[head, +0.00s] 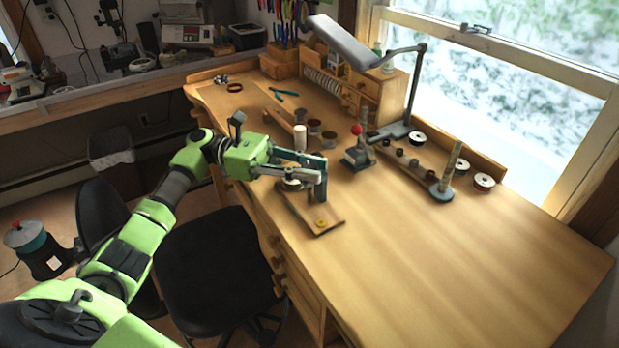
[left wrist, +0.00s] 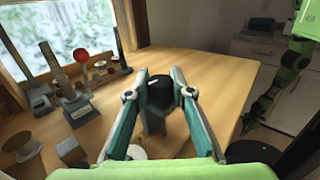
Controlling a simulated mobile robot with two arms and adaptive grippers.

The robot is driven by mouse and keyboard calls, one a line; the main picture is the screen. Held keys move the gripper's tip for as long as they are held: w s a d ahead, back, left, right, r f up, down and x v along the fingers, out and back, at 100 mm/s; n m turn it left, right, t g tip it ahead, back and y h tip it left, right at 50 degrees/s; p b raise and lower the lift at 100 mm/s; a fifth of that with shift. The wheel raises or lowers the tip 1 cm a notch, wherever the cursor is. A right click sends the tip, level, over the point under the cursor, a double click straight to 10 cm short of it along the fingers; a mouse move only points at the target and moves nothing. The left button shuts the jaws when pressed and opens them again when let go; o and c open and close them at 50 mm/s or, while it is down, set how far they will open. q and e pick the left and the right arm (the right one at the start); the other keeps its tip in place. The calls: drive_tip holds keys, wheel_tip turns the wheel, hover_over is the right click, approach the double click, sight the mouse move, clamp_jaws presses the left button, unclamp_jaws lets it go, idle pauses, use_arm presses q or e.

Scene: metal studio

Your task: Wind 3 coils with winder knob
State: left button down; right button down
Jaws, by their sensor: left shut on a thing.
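The winder is a wooden board (head: 327,222) with a yellow disc, lying near the left edge of the bench in the head view. My left gripper (head: 321,181) is over its far end, hiding part of it. In the left wrist view a dark round knob (left wrist: 160,90) on a grey upright stands between the two fingertips (left wrist: 158,96). My left gripper is shut on this knob. Any coil on the winder is too hidden to tell.
A small stand with a red ball (head: 356,130) is behind the winder. A post on a round base (head: 440,190) and several spools stand to the right. A desk lamp (head: 350,45) leans over the back. The front right of the bench (head: 480,270) is clear.

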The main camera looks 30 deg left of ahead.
sight(311, 165)
use_arm(q)
drive_tip(key=shift+f+m+g+b, duration=0.1)
drive_tip(key=shift+m+g+b, duration=0.9)
drive_tip(key=shift+g, duration=0.8)
drive_tip(key=shift+m+g, duration=0.3)
drive_tip(key=c, duration=1.8)
unclamp_jaws()
drive_tip(key=shift+d, duration=0.1)
drive_tip(key=shift+o, duration=0.2)
wheel_tip(311, 165, up, 10)
